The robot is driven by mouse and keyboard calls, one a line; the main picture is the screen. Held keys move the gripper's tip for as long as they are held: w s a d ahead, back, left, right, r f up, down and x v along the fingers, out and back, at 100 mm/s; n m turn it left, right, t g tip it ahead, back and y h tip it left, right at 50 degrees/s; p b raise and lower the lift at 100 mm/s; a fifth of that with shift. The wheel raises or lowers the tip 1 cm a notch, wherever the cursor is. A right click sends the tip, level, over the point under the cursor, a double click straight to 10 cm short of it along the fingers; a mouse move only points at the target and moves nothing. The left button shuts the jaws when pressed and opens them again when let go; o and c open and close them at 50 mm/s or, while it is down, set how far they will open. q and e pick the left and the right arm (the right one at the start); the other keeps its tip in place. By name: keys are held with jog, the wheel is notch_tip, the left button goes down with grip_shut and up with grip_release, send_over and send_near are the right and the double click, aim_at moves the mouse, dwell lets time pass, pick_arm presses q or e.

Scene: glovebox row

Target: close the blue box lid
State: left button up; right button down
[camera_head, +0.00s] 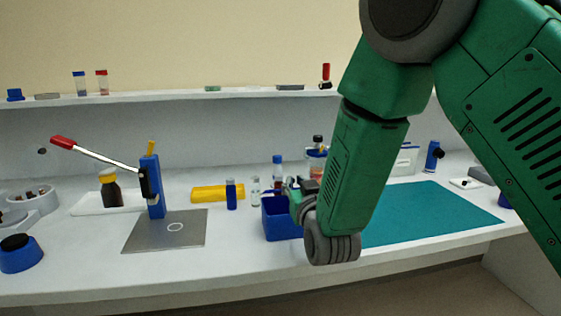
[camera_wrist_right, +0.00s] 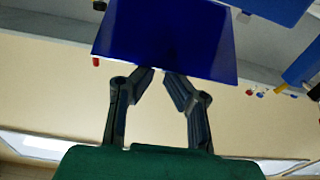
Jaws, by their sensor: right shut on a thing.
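The blue box (camera_head: 281,222) stands on the bench just left of my right arm, and its open top faces up. Its right part is hidden behind my arm. My right gripper (camera_head: 303,190) is at the box's upper right edge, mostly hidden by my own wrist in the head view. In the right wrist view, the fingers of the gripper (camera_wrist_right: 162,72) are closed on the edge of a flat blue panel, the lid (camera_wrist_right: 165,38). I cannot make out the lid clearly in the head view. My left gripper is not in view.
A teal mat (camera_head: 430,213) lies right of the box. Left are a small blue bottle (camera_head: 231,194), a yellow rack (camera_head: 217,192) and a lever press (camera_head: 152,187) on a grey plate. Vials (camera_head: 277,168) stand behind the box. The bench front before the box is clear.

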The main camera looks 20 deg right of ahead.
jog(key=shift+a+f, duration=0.3)
jog(key=shift+a, duration=0.05)
dwell(0.3)
jog(key=shift+a, duration=0.1)
dwell(0.6)
jog(key=shift+w, duration=0.1)
